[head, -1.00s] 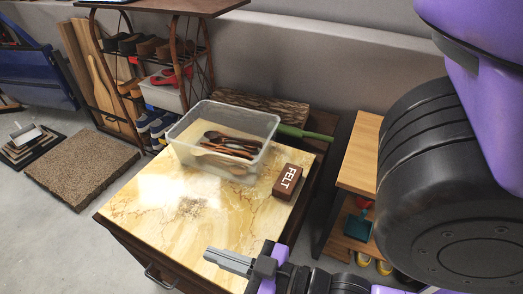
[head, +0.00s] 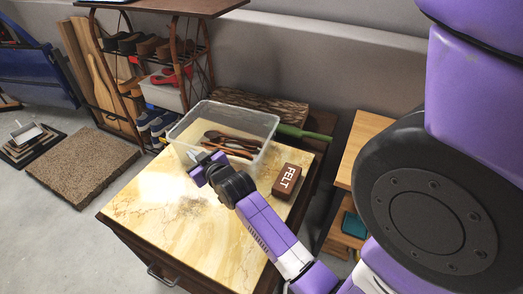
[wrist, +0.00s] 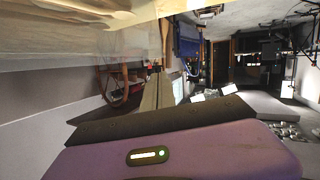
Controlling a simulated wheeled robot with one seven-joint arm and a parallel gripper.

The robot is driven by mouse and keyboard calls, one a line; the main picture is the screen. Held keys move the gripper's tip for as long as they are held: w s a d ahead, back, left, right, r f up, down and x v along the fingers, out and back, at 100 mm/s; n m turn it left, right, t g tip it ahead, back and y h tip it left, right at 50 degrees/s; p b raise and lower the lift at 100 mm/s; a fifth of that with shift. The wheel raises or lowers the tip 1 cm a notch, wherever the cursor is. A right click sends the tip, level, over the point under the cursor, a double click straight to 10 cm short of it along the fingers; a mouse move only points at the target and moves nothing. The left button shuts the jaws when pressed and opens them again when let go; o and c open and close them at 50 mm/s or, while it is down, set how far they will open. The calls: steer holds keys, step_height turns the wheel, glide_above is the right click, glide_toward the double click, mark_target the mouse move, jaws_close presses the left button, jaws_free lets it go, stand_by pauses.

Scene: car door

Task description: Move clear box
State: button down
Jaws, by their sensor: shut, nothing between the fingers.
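The clear box (head: 262,124) is an open, see-through plastic tub on the back part of a marble-topped cabinet (head: 150,210). Several dark and reddish-brown wooden utensils (head: 235,141) lie inside it. My gripper (head: 195,158) is shut and empty at the box's front left side, overlapping its front wall in the head view. I cannot tell whether it touches the box. In the wrist view, the closed fingers (wrist: 158,92) point away from the camera, and a pale translucent surface, likely the box, fills the upper left.
A brown block marked FELT (head: 287,182) sits right of the box, near my arm. A shoe rack (head: 150,60) stands back left. The cabinet's front left is clear.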

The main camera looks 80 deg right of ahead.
steer(key=s+d+r+g+y+p, duration=0.1)
steer(key=s+d+g, duration=0.2)
steer(key=d, duration=0.8)
steer(key=s+d+r+g+y, duration=0.1)
steer(key=s+d+g+y, duration=0.15)
steer(key=d, duration=0.95)
steer(key=n+g+y, duration=0.3)
steer(key=g+y, duration=0.3)
glide_above(253, 157)
step_height(253, 157, down, 12)
steer(key=shift+f+p, duration=0.25)
steer(key=shift+p, duration=0.1)
steer(key=shift+s+a+f+p, duration=0.15)
steer(key=shift+s+a+p, duration=0.1)
steer(key=shift+s+p, duration=0.25)
steer(key=shift+s+a+f+p, duration=0.1)
steer(key=shift+s+a+p, duration=0.2)
steer(key=shift+s, duration=0.35)
steer(key=shift+s+a+f, duration=0.1)
steer(key=shift+s+a, duration=0.1)
steer(key=shift+s, duration=0.5)
